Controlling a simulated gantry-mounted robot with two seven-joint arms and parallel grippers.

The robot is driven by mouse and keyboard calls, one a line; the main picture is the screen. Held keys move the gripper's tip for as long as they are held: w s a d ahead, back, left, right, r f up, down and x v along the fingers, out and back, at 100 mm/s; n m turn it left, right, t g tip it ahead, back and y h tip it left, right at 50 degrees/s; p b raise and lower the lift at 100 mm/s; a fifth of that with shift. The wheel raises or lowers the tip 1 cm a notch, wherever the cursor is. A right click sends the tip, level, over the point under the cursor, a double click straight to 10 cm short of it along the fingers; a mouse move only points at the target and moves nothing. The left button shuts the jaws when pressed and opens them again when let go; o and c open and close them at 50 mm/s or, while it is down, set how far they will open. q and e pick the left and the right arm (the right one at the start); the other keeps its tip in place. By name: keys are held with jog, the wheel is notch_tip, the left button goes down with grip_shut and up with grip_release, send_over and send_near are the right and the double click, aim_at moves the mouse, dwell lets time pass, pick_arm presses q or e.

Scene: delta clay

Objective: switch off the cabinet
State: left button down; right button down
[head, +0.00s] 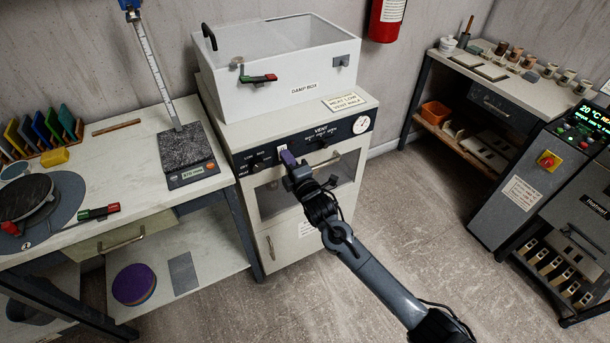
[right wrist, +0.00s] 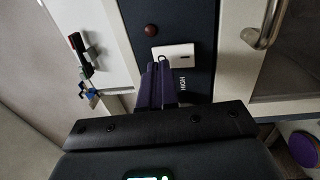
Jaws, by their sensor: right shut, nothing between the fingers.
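The cabinet is a cream unit (head: 283,240) with a dark control panel (head: 345,134) along its top front. A dark knob (head: 258,167) sits at the panel's left end among small labels. A white plate (head: 282,148) is just right of it; the plate also shows in the right wrist view (right wrist: 174,57), near the word HIGH. My right gripper (head: 288,158) is at the panel by the plate, its purple fingers shut and empty. In the right wrist view, the fingers (right wrist: 160,82) overlap the panel and hide part of it; contact cannot be told. My left gripper is not in view.
A white damp box (head: 285,101) stands on the cabinet. A bar handle (head: 324,161) crosses the cabinet's glazed door below the panel. A workbench (head: 135,165) with a scale (head: 189,173) stands close on the left. The floor (head: 410,210) to the right is open.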

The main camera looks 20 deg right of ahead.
jog(key=s+r+p, duration=0.1)
jog(key=s+p, duration=0.3)
jog(key=s, duration=0.8)
jog(key=shift+s+d+r, duration=0.2)
jog(key=shift+s+d, duration=0.1)
